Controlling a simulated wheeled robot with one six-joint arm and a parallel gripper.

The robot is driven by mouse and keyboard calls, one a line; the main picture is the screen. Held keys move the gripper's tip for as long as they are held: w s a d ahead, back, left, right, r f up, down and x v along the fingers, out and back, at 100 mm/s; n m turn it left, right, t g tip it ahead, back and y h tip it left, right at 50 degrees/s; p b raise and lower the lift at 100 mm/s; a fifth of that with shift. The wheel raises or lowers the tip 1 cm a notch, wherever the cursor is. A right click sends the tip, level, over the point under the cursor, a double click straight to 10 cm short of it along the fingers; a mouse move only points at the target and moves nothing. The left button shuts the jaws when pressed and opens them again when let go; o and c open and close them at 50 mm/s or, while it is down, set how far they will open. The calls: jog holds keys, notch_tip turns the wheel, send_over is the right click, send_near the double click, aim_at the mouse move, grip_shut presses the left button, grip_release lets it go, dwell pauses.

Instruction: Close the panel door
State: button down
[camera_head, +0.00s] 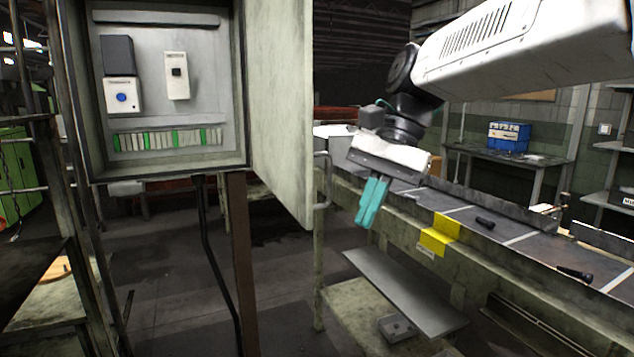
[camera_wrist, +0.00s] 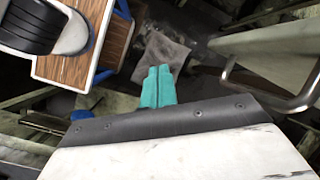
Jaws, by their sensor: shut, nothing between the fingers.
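The panel door (camera_head: 281,110) is a pale, worn metal leaf hinged on the right side of the electrical panel box (camera_head: 238,90). It stands open, swung out to the right, so the inside of the box shows with its switches and a row of green and white terminals. My gripper (camera_head: 371,203) has teal fingers, pressed together and empty. It is to the right of the door's free edge, apart from it in the picture, in front of the conveyor. In the wrist view my gripper (camera_wrist: 158,88) points over the floor, its fingers together.
A conveyor (camera_head: 470,222) with dark bolts and a yellow bracket (camera_head: 439,236) runs at the right. A brown post (camera_head: 240,262) and a black cable are below the box. Open floor lies beneath.

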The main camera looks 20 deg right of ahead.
jog(key=w+d+r+m+y, duration=0.4)
jog(key=w+d+r+m, duration=0.35)
jog(key=w, duration=0.35)
jog(key=a+f, duration=0.6)
jog(key=a, duration=0.5)
jog(key=shift+w, duration=0.2)
jog(key=shift+f, duration=0.1)
